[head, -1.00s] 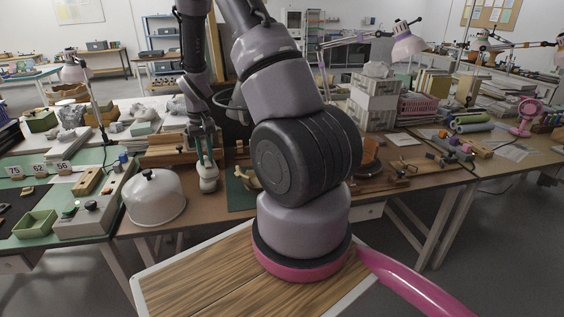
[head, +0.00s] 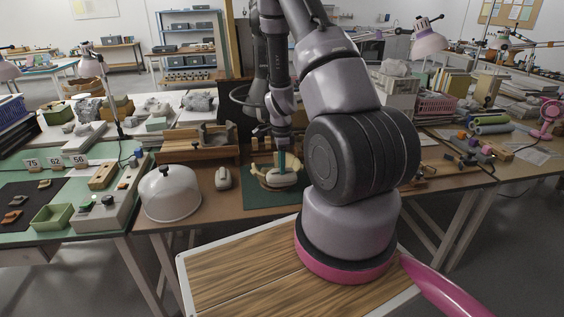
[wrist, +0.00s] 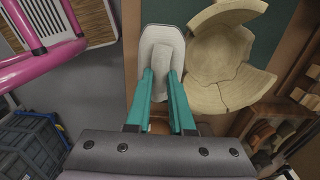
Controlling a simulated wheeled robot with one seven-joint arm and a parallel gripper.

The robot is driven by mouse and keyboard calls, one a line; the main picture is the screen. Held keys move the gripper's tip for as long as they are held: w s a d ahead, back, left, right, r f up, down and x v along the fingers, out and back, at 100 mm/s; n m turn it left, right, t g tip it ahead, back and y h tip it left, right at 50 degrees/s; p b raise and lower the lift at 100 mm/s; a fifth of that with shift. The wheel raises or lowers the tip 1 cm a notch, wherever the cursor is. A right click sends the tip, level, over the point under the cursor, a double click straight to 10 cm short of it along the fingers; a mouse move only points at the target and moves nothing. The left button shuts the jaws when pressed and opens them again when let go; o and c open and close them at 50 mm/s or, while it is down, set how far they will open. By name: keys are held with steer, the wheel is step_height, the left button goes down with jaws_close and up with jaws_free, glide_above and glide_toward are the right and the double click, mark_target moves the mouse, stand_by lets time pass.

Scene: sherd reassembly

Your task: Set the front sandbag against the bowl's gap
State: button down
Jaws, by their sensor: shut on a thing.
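My gripper (wrist: 160,85) is shut on a pale grey sandbag (wrist: 158,50), gripped between teal fingers. In the wrist view the sandbag lies close along the left edge of the tan bowl (wrist: 222,65); I cannot tell whether they touch. The bowl is made of several sherds with open seams and a broken rim. In the head view my gripper (head: 281,162) is at the bowl (head: 264,178), on the green mat (head: 262,200), and partly hides it.
A wooden rack (head: 197,152) is behind. A control box (head: 108,210) and green tray (head: 52,218) are at far left. The table's front edge is close. My arm hides the table right of the bowl.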

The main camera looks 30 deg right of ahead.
mark_target(281, 181)
steer(key=shift+f, duration=3.3)
steer(key=shift+a+f, duration=0.1)
steer(key=shift+f, duration=0.1)
steer(key=c, duration=0.7)
jaws_free()
steer(key=shift+r, duration=0.1)
